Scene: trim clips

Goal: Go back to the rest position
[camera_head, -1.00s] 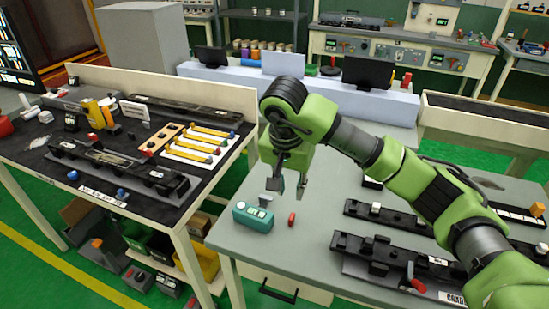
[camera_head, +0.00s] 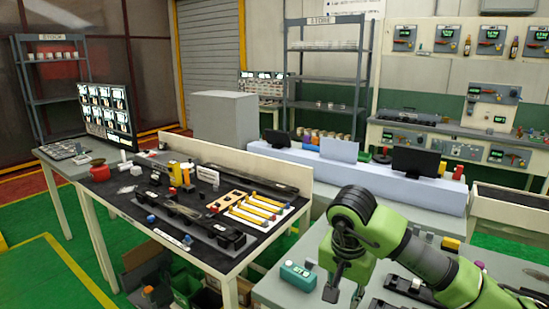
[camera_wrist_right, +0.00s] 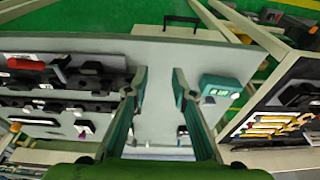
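My right gripper (camera_head: 345,294) hangs over the grey table (camera_head: 276,292) at the bottom right of the head view, fingers pointing down. In the right wrist view its two fingers (camera_wrist_right: 158,88) stand wide apart with only bare table between them, so it is open and empty. A teal box with a display (camera_head: 298,275) sits on the table just left of the gripper; it also shows right of the fingers in the wrist view (camera_wrist_right: 218,89). My left gripper is in neither view.
Dark fixtures (camera_wrist_right: 75,80) lie on the grey table, left in the wrist view. A black-topped table (camera_head: 130,196) with yellow-handled tools (camera_head: 257,212) stands to the left. A monitor (camera_head: 107,115), shelves and wall panels stand behind. Green floor is clear at lower left.

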